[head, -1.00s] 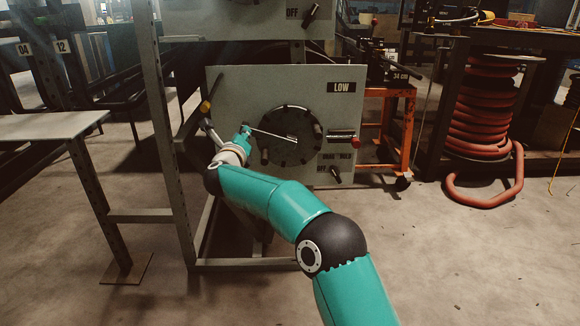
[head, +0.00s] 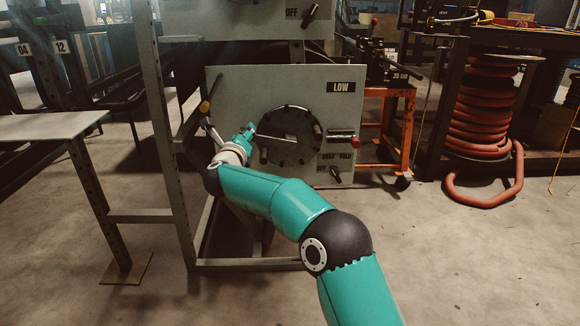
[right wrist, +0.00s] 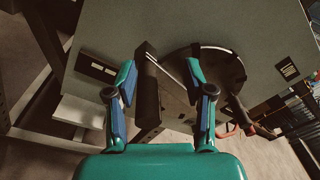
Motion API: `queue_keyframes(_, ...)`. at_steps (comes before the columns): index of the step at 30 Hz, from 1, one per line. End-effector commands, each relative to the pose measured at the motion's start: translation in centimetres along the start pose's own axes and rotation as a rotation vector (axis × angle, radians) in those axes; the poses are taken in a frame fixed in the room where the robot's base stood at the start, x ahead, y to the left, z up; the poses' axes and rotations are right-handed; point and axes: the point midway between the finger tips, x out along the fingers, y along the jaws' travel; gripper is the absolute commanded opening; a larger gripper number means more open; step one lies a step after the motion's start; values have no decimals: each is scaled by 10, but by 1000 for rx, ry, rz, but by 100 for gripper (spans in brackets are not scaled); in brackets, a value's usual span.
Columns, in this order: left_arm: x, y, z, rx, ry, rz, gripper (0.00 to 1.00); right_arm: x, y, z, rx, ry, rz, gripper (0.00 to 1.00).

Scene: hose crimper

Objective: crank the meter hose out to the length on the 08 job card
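The orange cart (head: 405,140) carries a dark hose meter (head: 372,62) whose small display (head: 400,76) appears to read 35 cm. My right gripper (head: 250,134) is in front of the grey crimper panel marked LOW (head: 235,88), at the left edge of the dark round head (head: 288,135). In the right wrist view its fingers (right wrist: 160,100) are wide apart. A dark bar (right wrist: 148,85) shows between them; I cannot tell whether it touches the pads. My left gripper is out of view. I see no 08 card.
A red hose coil (head: 480,115) stands at the right, with a loop on the floor. A grey table (head: 50,125) and cards 04 (head: 23,48) and 12 (head: 62,46) are at the left. The frame post (head: 165,130) stands close to my right arm. The front floor is clear.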

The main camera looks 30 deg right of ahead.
Motion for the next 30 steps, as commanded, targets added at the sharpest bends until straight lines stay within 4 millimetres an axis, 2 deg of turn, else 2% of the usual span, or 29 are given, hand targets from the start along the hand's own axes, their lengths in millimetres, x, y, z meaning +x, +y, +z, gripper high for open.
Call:
queue_keyframes(5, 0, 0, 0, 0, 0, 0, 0, -23, -1, 1, -2, -2, 0, 52)
queue_keyframes(18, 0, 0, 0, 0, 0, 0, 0, -98, -1, 0, 0, -2, -3, 52)
queue_keyframes(25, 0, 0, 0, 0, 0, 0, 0, -110, -2, -1, 1, -1, -6, 52)
queue_keyframes(30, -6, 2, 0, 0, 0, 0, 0, -101, -9, -10, -9, 23, -17, 52)
